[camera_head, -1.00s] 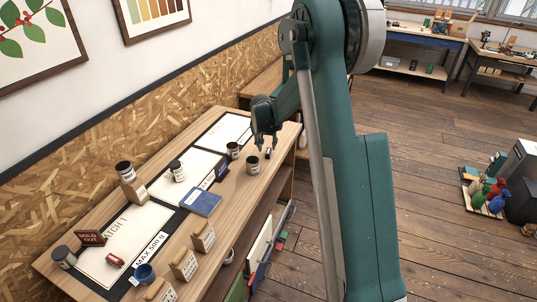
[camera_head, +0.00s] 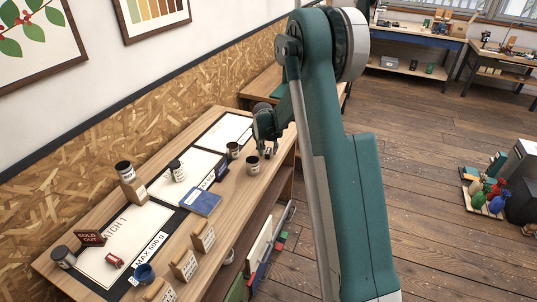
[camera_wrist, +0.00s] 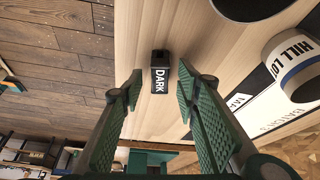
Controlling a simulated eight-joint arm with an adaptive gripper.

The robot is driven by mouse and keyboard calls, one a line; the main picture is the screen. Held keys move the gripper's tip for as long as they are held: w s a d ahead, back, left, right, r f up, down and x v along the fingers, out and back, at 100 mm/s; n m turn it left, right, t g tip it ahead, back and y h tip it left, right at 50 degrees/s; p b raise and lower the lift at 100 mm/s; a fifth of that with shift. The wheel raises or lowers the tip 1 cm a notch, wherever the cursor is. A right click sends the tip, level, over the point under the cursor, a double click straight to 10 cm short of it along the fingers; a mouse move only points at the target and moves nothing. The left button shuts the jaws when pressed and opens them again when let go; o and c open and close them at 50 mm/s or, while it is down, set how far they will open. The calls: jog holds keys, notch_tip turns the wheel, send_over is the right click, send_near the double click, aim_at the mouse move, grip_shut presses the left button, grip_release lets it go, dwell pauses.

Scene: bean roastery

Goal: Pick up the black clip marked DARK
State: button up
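The black clip marked DARK (camera_wrist: 159,80) lies on the light wooden table top, its white lettering facing the wrist camera. My gripper (camera_head: 268,150) is over the right part of the table and reaches down to the clip. In the wrist view its two green ridged fingers are spread, one on each side of the clip, with a gap to either side. The gripper is open and holds nothing. In the head view the clip is small and partly hidden by the fingers.
A dark tin (camera_head: 253,165) stands just left of my gripper, and another tin (camera_head: 233,150) stands behind it. A cup labelled HILL LO (camera_wrist: 292,65) is close on the right in the wrist view.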

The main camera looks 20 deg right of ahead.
aim_at(268, 151)
dwell(0.4)
jog(key=c, duration=0.7)
jog(key=shift+c, duration=0.2)
notch_tip(268, 151, up, 10)
jog(key=shift+p, duration=0.3)
dwell(0.5)
